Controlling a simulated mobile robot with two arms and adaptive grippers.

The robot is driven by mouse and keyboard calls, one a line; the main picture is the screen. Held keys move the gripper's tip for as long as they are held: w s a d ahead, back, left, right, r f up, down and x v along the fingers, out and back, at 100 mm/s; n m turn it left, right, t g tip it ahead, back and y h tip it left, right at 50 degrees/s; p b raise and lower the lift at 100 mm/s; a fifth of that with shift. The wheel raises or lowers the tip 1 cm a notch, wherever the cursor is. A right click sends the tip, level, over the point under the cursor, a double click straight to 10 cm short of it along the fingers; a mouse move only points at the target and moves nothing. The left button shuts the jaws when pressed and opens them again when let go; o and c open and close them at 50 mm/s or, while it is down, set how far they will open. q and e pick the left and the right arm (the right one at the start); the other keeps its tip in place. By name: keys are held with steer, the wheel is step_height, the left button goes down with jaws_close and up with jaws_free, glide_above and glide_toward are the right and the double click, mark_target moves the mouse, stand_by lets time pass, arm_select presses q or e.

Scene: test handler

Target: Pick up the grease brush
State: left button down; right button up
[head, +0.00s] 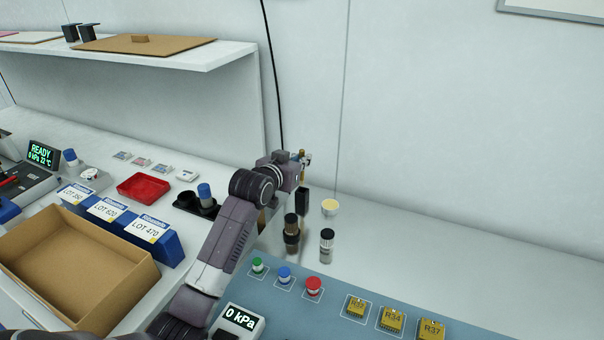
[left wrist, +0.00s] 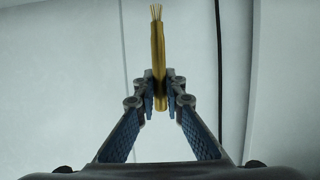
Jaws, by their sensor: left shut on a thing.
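The grease brush (left wrist: 158,62) is a thin yellow-brown stick with pale bristles at its tip. In the left wrist view it stands between the two blue-padded fingers of my left gripper (left wrist: 160,98), which are shut on it. In the head view my left gripper (head: 304,160) is at the end of the arm, above the back of the counter near the wall. The brush shows there only as a small brownish piece (head: 301,154) at the fingers. My right gripper is not in view.
Below the gripper stand a black block (head: 302,201), a dark brown bottle (head: 291,229), a black-capped jar (head: 327,246) and a small yellow-topped cup (head: 330,207). A blue-grey panel (head: 370,289) with buttons lies in front. A cardboard box (head: 60,255) is at left. The counter at right is clear.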

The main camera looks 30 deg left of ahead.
arm_select(q)
step_height(320, 180, up, 14)
steer(key=shift+b, duration=0.35)
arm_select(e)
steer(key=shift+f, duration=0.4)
arm_select(q)
steer(key=shift+f, duration=0.15)
stand_by(1.4)
